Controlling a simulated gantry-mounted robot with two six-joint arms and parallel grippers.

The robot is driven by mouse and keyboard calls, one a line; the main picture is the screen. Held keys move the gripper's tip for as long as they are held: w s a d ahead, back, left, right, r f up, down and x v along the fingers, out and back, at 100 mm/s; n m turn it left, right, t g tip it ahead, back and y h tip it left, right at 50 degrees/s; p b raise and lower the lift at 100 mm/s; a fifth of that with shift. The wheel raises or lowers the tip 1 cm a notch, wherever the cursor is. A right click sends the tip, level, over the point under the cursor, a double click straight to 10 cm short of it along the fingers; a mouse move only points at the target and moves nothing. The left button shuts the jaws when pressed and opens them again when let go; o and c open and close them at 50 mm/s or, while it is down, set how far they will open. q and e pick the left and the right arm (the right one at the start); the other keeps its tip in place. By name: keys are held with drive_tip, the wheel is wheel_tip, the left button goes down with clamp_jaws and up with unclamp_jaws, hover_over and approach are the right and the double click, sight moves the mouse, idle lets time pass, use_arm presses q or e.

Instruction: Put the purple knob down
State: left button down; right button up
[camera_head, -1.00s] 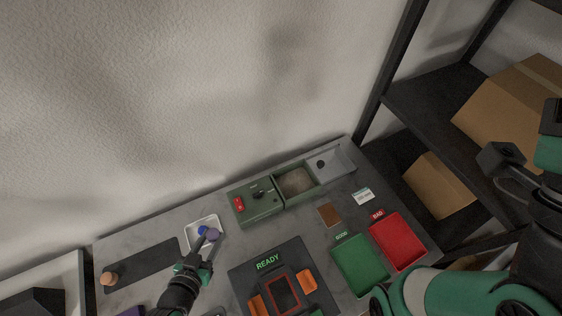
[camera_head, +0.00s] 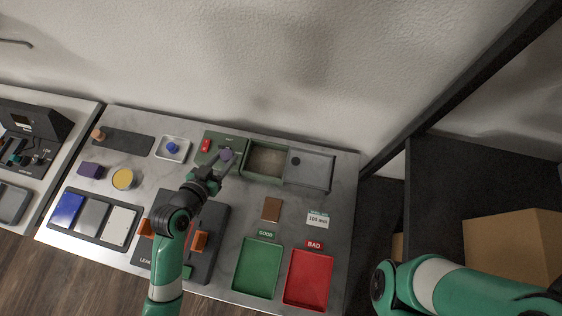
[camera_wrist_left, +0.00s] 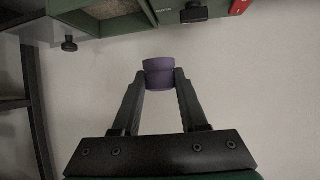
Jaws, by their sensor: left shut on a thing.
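The purple knob (camera_head: 227,155) is held between the fingertips of my left gripper (camera_head: 220,164), in front of the green panel box (camera_head: 208,158). In the left wrist view the purple knob (camera_wrist_left: 159,73) shows clear between the two dark fingers of my left gripper (camera_wrist_left: 158,82), with the wall behind it. A blue knob (camera_head: 172,147) sits in the white tray (camera_head: 163,155) to the left. My right arm (camera_head: 450,290) shows at the lower right; its gripper is not in view.
Right of the green box are an open bin (camera_head: 268,160) and a grey section with a dark hole (camera_head: 315,172). Green (camera_head: 257,268) and red (camera_head: 308,280) trays lie at the front. A tan knob (camera_head: 98,134) sits on a dark mat (camera_head: 128,143). A dark fixture (camera_head: 212,240) is below my left arm.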

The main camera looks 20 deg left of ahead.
use_arm(q)
drive_tip(key=a, duration=0.2)
drive_tip(key=b, duration=0.5)
hover_over(271, 148)
drive_tip(key=s, duration=0.5)
drive_tip(key=f, duration=0.9)
drive_tip(key=shift+w+a, duration=0.15)
drive_tip(key=shift+a, duration=0.1)
drive_tip(key=shift+w+d+f, duration=0.1)
drive_tip(key=shift+w, duration=0.05)
drive_tip(key=shift+w+d+f, duration=0.1)
drive_tip(key=shift+f, duration=0.2)
wheel_tip(271, 148, down, 3)
drive_tip(key=shift+d+f+b, duration=0.1)
drive_tip(key=shift+b, duration=0.55)
drive_tip(key=shift+w, duration=0.1)
use_arm(e)
wheel_tip(271, 148, down, 6)
drive_tip(key=shift+a+f+h, duration=0.15)
drive_tip(key=shift+a+h, duration=0.15)
drive_tip(key=shift+s, duration=0.1)
